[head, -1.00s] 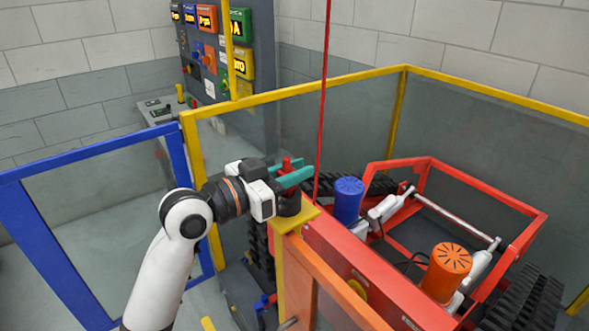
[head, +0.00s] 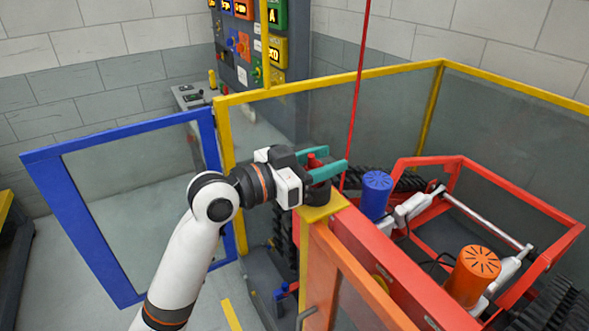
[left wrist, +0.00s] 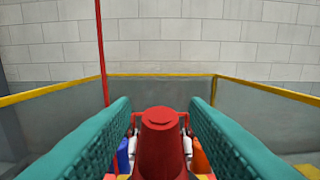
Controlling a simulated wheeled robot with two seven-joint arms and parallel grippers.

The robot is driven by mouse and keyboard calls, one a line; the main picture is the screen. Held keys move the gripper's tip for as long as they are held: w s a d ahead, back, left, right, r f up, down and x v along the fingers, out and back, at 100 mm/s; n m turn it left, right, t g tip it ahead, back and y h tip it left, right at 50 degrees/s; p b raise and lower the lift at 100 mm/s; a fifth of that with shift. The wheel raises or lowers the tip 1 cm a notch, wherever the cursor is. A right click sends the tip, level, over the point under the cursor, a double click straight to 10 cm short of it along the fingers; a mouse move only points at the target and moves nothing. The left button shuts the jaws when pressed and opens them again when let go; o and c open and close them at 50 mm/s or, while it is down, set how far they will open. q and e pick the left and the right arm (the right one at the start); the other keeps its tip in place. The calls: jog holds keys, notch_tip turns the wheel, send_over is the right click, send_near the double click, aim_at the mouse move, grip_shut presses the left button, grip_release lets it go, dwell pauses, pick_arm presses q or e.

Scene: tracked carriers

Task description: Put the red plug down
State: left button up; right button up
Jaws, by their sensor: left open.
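The red plug (head: 312,161) stands upright at the dark round holder (head: 318,193) on top of the yellow post (head: 323,209). Whether its lower end is fully seated is hidden. In the left wrist view the plug (left wrist: 162,140) shows between the teal fingers, with a gap on each side. My left gripper (head: 332,160) is open around the plug, a finger on either side. My right gripper does not show.
A red frame (head: 420,290) carrying a blue cylinder (head: 376,196) and an orange cylinder (head: 472,277) stands to the right. A red vertical line (head: 357,90) hangs just behind the gripper. Yellow-railed panels (head: 345,77) enclose the back; a blue gate (head: 80,235) stands left.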

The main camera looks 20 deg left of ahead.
pick_arm(q)
jog(key=b+v, duration=0.3)
jog(key=v, duration=0.8)
jog(key=shift+s+a+b, duration=0.2)
jog(key=shift+b, duration=0.2)
jog(key=shift+f, duration=0.1)
